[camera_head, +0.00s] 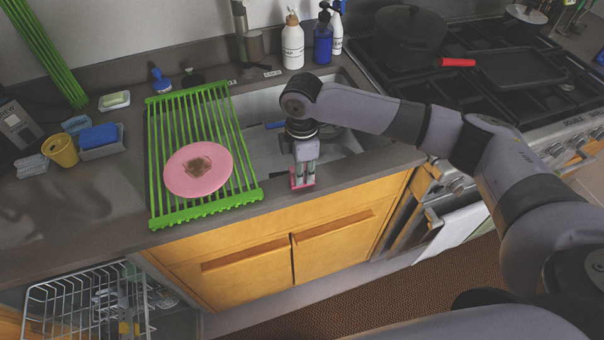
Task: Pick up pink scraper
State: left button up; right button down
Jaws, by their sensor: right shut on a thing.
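The pink scraper (302,184) is at the front rim of the sink, low between the fingertips of my right gripper (303,176). Only a small pink part of it shows around the fingers. The right gripper points down and is shut on the scraper. I cannot tell whether the scraper still touches the counter. My left gripper is not in view.
A green roll-up rack (157,150) lies over the left of the sink (262,165), with a stained pink plate (215,178) on it. Bottles (292,42) stand behind the sink. The stove (480,85) is right. An open dishwasher rack (75,300) is lower left.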

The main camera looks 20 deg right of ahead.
dwell(0.3)
notch_tip(320, 180, up, 20)
jog(key=b, duration=0.2)
dwell(0.3)
jog(key=c, duration=2)
grip_release()
grip_shut()
